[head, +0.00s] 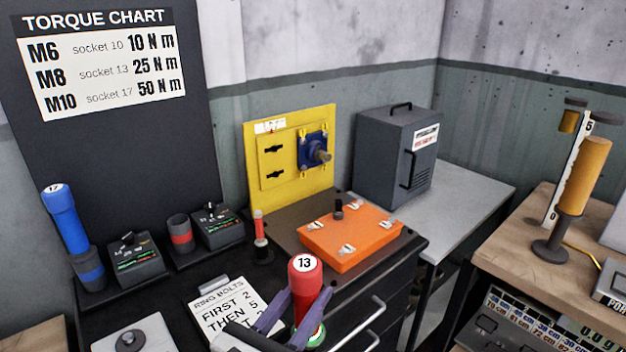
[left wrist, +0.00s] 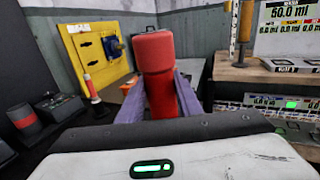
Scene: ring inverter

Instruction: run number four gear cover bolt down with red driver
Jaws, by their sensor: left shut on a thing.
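The red driver (head: 305,270), with "13" on its round top, stands upright between the purple fingers of my left gripper (head: 306,296). The gripper is shut on it, in front of the orange gear cover. In the left wrist view the red driver (left wrist: 155,95) fills the middle, with a finger on each side; its lower end is hidden. The orange gear cover (head: 345,255) lies on the dark bench, apart from the driver. It carries a dark central knob (head: 338,209) and small white tags by its bolts. The tag numbers are too small to read. My right gripper is not in view.
A blue driver marked 17 (head: 62,215) stands at left, beside small dark control boxes (head: 137,262) and an empty-looking red-banded holder (head: 180,235). A slim red-and-white tool (head: 260,235) stands left of the cover. A yellow panel (head: 290,155) rises behind. A note card (head: 222,308) lies in front.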

